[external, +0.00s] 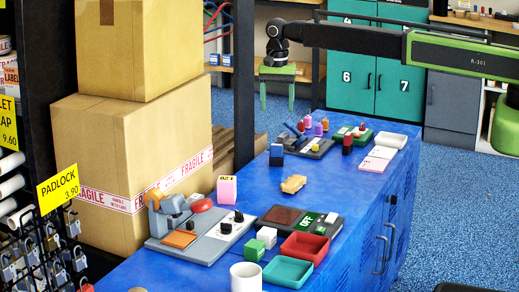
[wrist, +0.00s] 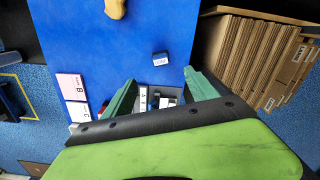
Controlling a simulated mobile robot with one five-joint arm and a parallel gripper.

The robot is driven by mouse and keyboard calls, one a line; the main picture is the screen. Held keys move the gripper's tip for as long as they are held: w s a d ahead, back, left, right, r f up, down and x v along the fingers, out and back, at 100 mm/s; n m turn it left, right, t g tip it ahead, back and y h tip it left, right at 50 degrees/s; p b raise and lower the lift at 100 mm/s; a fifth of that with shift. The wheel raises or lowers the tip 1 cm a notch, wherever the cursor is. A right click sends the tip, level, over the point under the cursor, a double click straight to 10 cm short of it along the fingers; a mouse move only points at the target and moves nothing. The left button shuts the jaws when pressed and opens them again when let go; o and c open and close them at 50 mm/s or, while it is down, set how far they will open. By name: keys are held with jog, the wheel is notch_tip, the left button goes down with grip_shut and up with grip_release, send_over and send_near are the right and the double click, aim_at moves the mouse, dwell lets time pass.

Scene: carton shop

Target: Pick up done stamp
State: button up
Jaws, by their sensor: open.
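A small dark blue block (external: 276,155) with a pale lower edge stands alone on the blue bench; it also shows in the wrist view (wrist: 160,58), just beyond my fingertips. A dark block with a red top (external: 347,144) stands farther right. I cannot read which item is the done stamp. A dark tray (external: 318,152) holds several small items with coloured tops. Part of its contents, dark and white-labelled, shows between my fingers in the wrist view (wrist: 155,98). My gripper (external: 277,108) is open and empty, raised above the bench. Its green fingers spread apart in the wrist view (wrist: 160,80).
A tan piece (external: 293,184) lies mid-bench. Cards (external: 376,159) and a white tray (external: 390,140) lie at the right. Red (external: 305,248) and teal (external: 288,271) trays and a white mug (external: 245,278) are nearer. Flat cartons (wrist: 255,55) stand beside the bench.

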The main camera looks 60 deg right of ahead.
aim_at(277, 145)
notch_tip(277, 145, down, 13)
jog(key=b, duration=1.2)
jog(key=shift+r, duration=0.15)
jog(key=f+b, duration=0.1)
jog(key=b, duration=0.1)
jog(key=f+b, duration=0.1)
jog(key=f, duration=0.1)
jog(key=f+b, duration=0.2)
jog(key=shift+w+d+f+b, duration=0.1)
jog(key=shift+d+b, duration=0.2)
jog(key=shift+r, duration=0.2)
jog(key=c, duration=1.5)
jog(key=shift+o, duration=0.2)
jog(key=shift+r+p, duration=0.45)
jog(key=shift+p, duration=0.25)
notch_tip(277, 145, up, 4)
jog(key=p, duration=0.4)
jog(key=s+d+r+p, duration=0.6)
jog(key=d, duration=0.4)
